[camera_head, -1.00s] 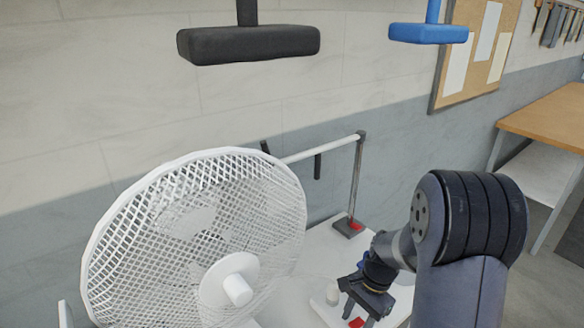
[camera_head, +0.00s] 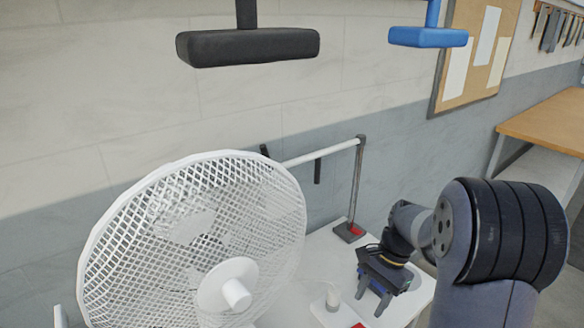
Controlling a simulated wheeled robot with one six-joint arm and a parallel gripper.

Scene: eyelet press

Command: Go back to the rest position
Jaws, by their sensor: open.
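My gripper (camera_head: 374,304) is in the head view at the lower right, above the right part of the white table (camera_head: 330,250). Its two dark fingers point down and are spread apart, with nothing visible between them. A white device with a lever or post (camera_head: 332,297) stands on the table just left of my gripper, apart from it. A small red patch shows by its base. The lower part of the device is cut off by the frame edge.
A large white fan (camera_head: 195,235) fills the lower left. A white bar on a grey post (camera_head: 356,185) stands behind it. Black (camera_head: 248,46) and blue (camera_head: 428,37) blocks hang above. A wooden bench (camera_head: 550,120) is at the right.

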